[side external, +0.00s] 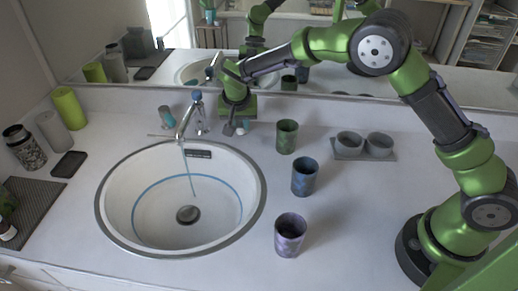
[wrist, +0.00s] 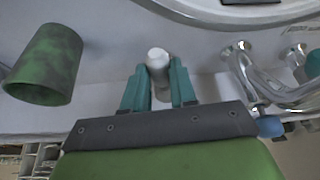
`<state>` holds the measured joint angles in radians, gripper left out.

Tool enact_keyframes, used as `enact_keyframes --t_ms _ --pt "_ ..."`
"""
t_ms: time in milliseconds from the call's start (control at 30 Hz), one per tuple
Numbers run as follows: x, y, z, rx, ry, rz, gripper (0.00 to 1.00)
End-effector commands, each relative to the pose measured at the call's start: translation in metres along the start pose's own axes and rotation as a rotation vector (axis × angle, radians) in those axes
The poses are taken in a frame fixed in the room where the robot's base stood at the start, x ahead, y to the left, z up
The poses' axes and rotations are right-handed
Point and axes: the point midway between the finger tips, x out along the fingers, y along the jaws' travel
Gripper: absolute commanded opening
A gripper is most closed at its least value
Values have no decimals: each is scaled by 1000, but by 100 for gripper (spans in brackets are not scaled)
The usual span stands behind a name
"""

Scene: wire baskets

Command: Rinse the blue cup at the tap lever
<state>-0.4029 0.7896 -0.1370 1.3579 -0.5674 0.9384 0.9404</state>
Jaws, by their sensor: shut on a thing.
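The blue cup (side external: 305,176) stands upright on the counter right of the basin, between a green cup (side external: 287,136) and a purple cup (side external: 290,235). The tap (side external: 185,118) stands behind the basin, and a thin blue stream of water (side external: 190,172) runs from its spout. My gripper (side external: 236,122) points down at the back counter, right of the tap. In the wrist view its teal fingers (wrist: 158,88) are shut on a small white-tipped lever (wrist: 157,58). The green cup (wrist: 45,65) and the chrome tap (wrist: 262,80) flank it there.
The round basin (side external: 112,215) is empty apart from the water stream. A grey two-well holder (side external: 349,155) stands at the back right. A mirror backs the counter.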

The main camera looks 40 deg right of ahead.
Motion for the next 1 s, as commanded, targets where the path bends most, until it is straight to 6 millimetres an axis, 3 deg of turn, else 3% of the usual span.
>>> enact_keyframes --t_ms 200,467,500,633,1000 --pt "0 10 -1 -133 1 -57 0" --pt "0 10 -1 -141 2 -60 0" --pt "0 10 -1 -141 2 -60 29" --pt "0 10 -1 -140 2 -59 49" --pt "-4 10 -1 -140 2 -60 52"
